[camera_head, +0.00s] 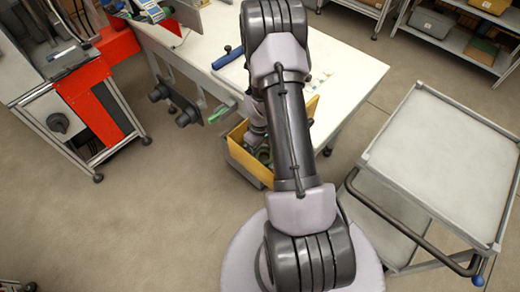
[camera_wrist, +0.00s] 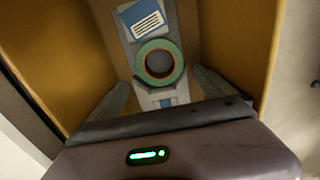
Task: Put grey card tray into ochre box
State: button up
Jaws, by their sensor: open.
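The ochre box (camera_head: 242,158) hangs or stands at the near edge of the white table, partly hidden behind my arm. Its ochre walls (camera_wrist: 243,40) fill both sides of the wrist view. Between them lies a grey card tray (camera_wrist: 183,92), inside the box. A green tape reel with an orange inner ring (camera_wrist: 160,80) and a blue-and-white labelled card (camera_wrist: 143,20) are on the tray. My gripper (camera_wrist: 163,82) is open above the tray, its fingers apart on either side and not visibly touching it. The tray's near end is hidden by my gripper body.
The white table (camera_head: 345,72) has a blue-handled tool (camera_head: 228,57) on it. A grey cart (camera_head: 440,165) stands at the right, and a red-and-grey machine (camera_head: 85,100) at the left. Shelves with boxes are at the top right.

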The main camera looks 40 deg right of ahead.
jog(key=w+a+r+t+p, duration=0.1)
jog(key=a+r, duration=0.2)
jog(key=r, duration=0.6)
jog(key=w+a+r+m+p, duration=0.1)
jog(key=a+r+p, duration=0.1)
jog(key=r, duration=0.7)
jog(key=w+a+r+t+p, duration=0.1)
jog(key=a+r, duration=0.2)
jog(key=r, duration=0.6)
jog(key=s+a+r+m+t+y, duration=0.2)
jog(key=s+a+r+m+t, duration=0.1)
jog(key=s+a+r, duration=1.2)
jog(key=a+r+m, duration=0.1)
jog(key=a+r, duration=0.1)
jog(key=a, duration=0.2)
jog(key=shift+s+a+r+t, duration=0.2)
jog(key=shift+r+t, duration=0.1)
jog(key=shift+t, duration=0.1)
